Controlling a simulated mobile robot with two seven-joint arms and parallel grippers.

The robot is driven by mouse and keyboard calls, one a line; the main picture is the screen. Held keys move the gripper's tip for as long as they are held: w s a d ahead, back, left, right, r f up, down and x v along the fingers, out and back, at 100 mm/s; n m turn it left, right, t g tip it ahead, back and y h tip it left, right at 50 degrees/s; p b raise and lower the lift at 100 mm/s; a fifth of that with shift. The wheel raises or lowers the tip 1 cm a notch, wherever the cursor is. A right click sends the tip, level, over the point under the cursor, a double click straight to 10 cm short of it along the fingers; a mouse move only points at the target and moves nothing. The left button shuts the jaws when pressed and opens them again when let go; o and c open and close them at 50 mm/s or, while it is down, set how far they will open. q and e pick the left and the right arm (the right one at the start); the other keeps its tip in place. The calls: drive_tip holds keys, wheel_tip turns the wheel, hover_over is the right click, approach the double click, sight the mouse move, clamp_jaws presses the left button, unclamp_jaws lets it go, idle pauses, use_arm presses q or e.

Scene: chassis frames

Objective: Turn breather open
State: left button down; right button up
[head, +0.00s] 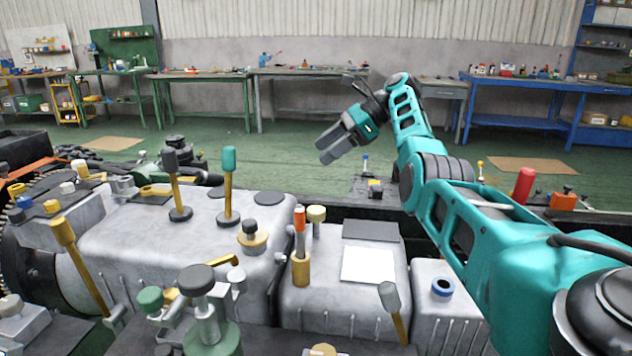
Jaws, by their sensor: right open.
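Several fittings stand on the grey metal housing (190,235), and I cannot tell for sure which is the breather. One is a black knob on a round yellow base (252,238). Another is an orange-topped post in a brass sleeve (300,248), beside a cream-capped post (316,220). A short blue ring cap (443,288) sits on the right-hand block. My right gripper (325,150) is open and empty, raised beyond the housing's far side, pointing left and apart from every fitting. My left gripper is out of view.
Upright levers with black (170,162) and teal (229,160) grips rise from the housing. A black-topped valve (197,282) stands in the near foreground. A white plate (368,265) lies flat on the middle block. Workbenches (310,72) line the back wall, with open green floor before them.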

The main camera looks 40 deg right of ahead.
drive_tip(key=s+d+f+g+h+p, duration=0.2)
drive_tip(key=s+d+f+h, duration=0.1)
drive_tip(key=d+f+h, duration=0.45)
drive_tip(key=n+t+h+p, duration=0.7)
drive_tip(key=n, duration=1.2)
approach(317, 210)
drive_tip(key=b+x, duration=0.1)
drive_tip(key=x, duration=0.9)
drive_tip(key=shift+w+d+f, duration=0.1)
drive_tip(key=shift+w+f, duration=0.05)
drive_tip(key=shift+w, duration=0.15)
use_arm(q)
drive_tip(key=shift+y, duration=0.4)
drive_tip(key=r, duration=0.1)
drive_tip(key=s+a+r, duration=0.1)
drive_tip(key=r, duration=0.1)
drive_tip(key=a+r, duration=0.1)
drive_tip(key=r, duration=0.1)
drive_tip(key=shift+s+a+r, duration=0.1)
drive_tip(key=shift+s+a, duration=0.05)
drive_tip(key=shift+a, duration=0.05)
